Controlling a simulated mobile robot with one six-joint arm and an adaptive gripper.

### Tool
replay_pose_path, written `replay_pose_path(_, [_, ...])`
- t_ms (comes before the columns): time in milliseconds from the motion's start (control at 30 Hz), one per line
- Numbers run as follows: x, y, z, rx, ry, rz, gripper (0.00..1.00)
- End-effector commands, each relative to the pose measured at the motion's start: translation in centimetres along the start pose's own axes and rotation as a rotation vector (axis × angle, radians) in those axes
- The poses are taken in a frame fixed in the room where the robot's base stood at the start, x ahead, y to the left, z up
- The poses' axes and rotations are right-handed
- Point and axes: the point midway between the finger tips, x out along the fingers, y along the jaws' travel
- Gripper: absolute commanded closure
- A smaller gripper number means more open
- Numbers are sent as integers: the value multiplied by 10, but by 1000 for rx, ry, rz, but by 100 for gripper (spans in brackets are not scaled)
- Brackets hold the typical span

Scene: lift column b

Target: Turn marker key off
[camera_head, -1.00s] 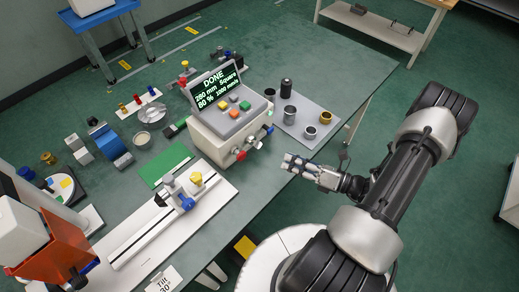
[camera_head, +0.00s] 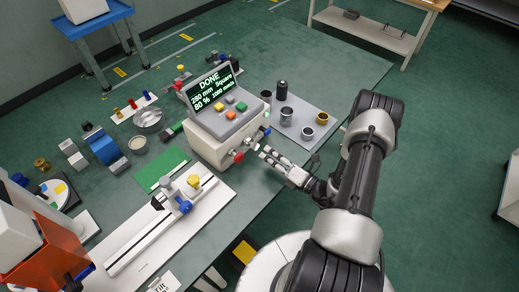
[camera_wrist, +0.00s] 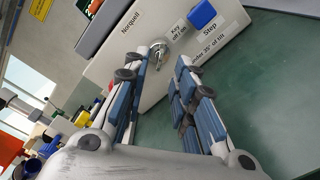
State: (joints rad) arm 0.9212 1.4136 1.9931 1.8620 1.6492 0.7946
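The marker controller is a cream box (camera_head: 210,148) with a tilted screen reading DONE; its front also shows in the wrist view (camera_wrist: 122,60). The metal key (camera_wrist: 157,53) sits in the front panel beside a label that reads roughly "Key off / on". My gripper (camera_head: 264,153) is at the box's front. In the wrist view my gripper (camera_wrist: 160,66) is open, its two blue-padded fingers apart, with the key ahead between the fingertips. Nothing is held. The key's exact turn angle is hard to tell.
A red knob (camera_head: 238,157) is on the box front, left of my gripper. A grey tray (camera_head: 323,119) with cups stands to the right. A white rail fixture (camera_head: 130,250) lies at the front left.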

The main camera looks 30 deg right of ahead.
Motion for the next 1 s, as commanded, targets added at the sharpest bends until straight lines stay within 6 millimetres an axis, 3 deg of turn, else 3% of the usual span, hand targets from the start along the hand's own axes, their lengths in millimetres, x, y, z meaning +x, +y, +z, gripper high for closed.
replay_pose_path(100, [24, 0, -2, -3, 5, 3, 75])
replay_pose_path(333, [49, 0, -1, -1, 2, 0, 75])
replay_pose_path(700, [54, 0, 0, -1, 0, -1, 75])
replay_pose_path(1000, [54, 0, 0, -1, 0, -1, 95])
